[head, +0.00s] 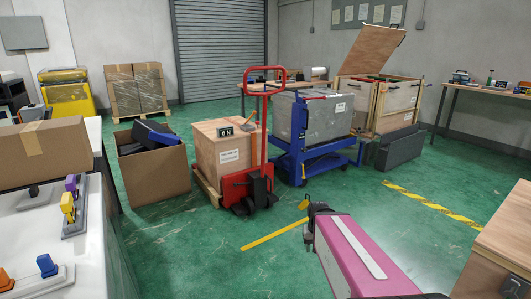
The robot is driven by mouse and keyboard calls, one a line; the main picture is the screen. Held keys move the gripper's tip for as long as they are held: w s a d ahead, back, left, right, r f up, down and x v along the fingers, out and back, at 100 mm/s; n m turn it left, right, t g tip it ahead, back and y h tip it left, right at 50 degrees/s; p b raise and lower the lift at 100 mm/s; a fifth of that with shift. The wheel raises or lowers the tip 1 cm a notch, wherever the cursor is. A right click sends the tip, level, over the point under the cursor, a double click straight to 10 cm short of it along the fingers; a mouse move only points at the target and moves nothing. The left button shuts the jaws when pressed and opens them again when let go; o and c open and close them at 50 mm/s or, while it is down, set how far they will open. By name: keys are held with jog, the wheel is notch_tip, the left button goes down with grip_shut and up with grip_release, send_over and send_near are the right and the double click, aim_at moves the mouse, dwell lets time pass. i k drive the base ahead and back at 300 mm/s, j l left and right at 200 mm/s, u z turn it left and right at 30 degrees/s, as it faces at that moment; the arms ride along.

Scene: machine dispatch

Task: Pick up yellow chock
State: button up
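A small yellow piece (303,204), which looks like the yellow chock, shows just left of the end of my arm, in front of the blue lift table. I cannot tell whether it lies on the floor or touches my gripper. My gripper (310,212) is small and dark at the far end of my pink arm, right beside the yellow piece. Its fingers are too small and partly hidden to show whether they are open or shut.
A red pallet jack (262,187) with a wooden crate (212,160) stands left of the blue lift table (325,160). A cardboard box (150,182) and white bench (30,240) are at left. A wooden box (500,245) is at right. Green floor (400,230) between is clear.

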aim_at(304, 204)
jog(key=i+j+u, duration=0.15)
jog(key=i+u, duration=0.3)
jog(key=i+l+u, duration=0.1)
jog(key=i+u, duration=0.3)
jog(key=i, duration=0.3)
jog(key=i+l+u, duration=0.25)
jog(key=i+u, duration=0.2)
jog(key=i+z, duration=0.15)
jog(key=z, duration=0.3)
jog(key=i+z, duration=0.1)
jog(key=z, duration=0.35)
jog(key=i+j+z, duration=0.15)
jog(key=z, duration=2)
